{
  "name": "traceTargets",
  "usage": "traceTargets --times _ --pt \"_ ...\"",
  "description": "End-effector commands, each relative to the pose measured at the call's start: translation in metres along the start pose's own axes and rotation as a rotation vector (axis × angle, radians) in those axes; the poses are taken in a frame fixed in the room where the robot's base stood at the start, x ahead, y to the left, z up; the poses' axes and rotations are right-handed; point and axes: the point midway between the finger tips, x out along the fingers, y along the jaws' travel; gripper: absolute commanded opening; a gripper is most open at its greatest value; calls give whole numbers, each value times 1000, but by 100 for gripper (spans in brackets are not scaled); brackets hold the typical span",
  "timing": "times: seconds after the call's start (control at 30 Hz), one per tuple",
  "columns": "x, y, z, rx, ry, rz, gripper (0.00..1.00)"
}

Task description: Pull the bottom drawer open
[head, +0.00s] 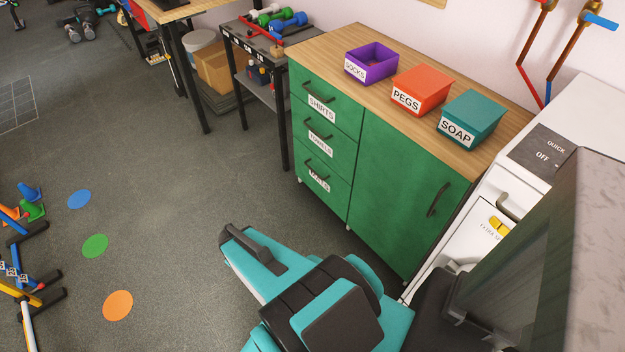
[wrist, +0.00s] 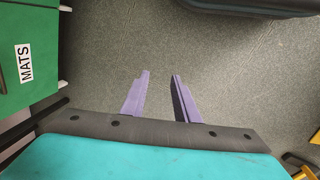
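The green cabinet has a column of drawers on its left in the head view. The bottom drawer (head: 337,196), labelled MATS, is shut, its front flush with those above. Its dark handle (head: 317,172) runs along the upper part of the front. My gripper (wrist: 160,76) has two purple fingers, apart and empty over grey floor, to the right of the drawer. My teal arm hides its fingers in the head view.
On the cabinet top (head: 335,45) stand a purple SOCKS box (head: 380,70), an orange PEGS box (head: 420,84) and a teal SOAP box (head: 485,113). The tall cabinet door (head: 390,185) is shut. A white appliance (head: 590,115) stands at right.

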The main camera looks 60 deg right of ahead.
Motion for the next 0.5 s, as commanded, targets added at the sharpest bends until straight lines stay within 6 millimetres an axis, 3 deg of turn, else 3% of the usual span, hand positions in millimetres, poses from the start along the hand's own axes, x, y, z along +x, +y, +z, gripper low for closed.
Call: traceTargets --times 0.03,0.1,0.5 --pt "19 15 -10 13 39 21 28" --pt "30 37 -23 22 96 51 28" --pt "79 165 -76 41 393 246 28"
